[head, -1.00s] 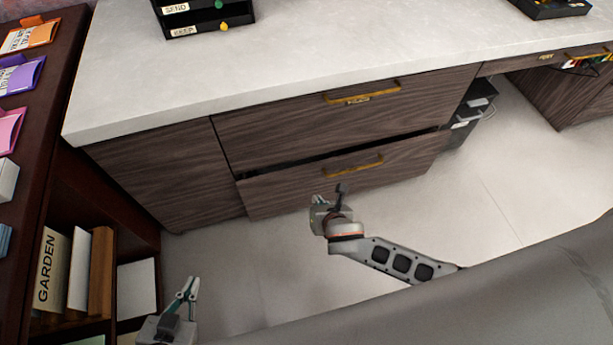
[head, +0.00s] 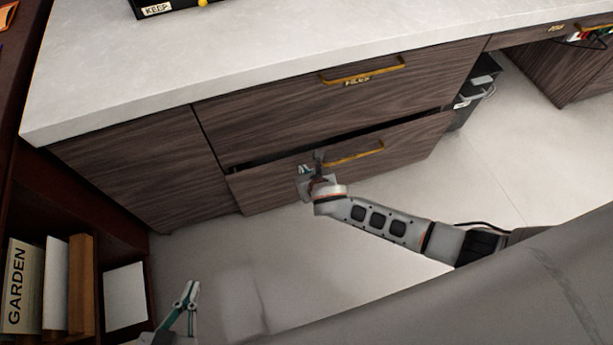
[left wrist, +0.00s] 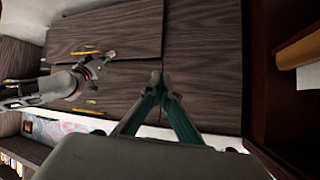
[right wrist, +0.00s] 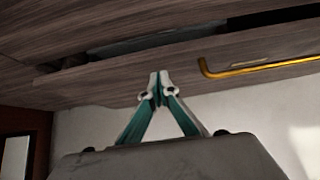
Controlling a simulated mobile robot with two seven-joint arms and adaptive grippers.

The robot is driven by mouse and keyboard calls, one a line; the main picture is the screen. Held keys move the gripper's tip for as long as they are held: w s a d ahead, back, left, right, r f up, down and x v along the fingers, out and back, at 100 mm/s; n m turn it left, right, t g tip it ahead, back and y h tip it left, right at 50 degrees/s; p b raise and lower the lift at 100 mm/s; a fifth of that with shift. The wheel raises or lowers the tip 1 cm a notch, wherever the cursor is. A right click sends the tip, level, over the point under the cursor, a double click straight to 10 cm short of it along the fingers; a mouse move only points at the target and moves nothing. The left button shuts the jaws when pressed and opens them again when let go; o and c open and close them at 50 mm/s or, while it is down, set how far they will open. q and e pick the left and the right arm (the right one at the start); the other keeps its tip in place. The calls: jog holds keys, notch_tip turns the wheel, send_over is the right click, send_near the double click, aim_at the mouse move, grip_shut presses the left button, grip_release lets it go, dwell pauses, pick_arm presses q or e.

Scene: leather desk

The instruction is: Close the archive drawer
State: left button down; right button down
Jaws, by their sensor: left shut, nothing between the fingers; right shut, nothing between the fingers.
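The lower drawer (head: 415,142) of the dark wood cabinet stands slightly open, with a dark gap along its top edge. It has a brass handle (head: 353,153); the handle also shows in the right wrist view (right wrist: 255,68). My right gripper (head: 318,158) is shut and empty in front of the drawer, just left of the handle. In the right wrist view its fingertips (right wrist: 158,75) overlap the drawer front; I cannot tell whether they touch it. My left gripper (head: 190,287) is shut and empty, low at the left, away from the drawer.
The upper drawer (head: 290,105), labelled FILES, is closed. A dark bookcase with a GARDEN book (head: 17,287) stands at the left. A pale countertop (head: 250,50) lies above the drawers.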

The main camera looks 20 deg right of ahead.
pick_arm(q)
jog(key=shift+w+d+r, duration=0.25)
jog(key=shift+d+r, duration=0.15)
jog(key=shift+r, duration=0.05)
pick_arm(e)
jog(key=shift+w+r, duration=0.1)
jog(key=shift+w, duration=0.6)
pick_arm(q)
jog(key=shift+f, duration=0.1)
pick_arm(e)
jog(key=shift+w, duration=0.1)
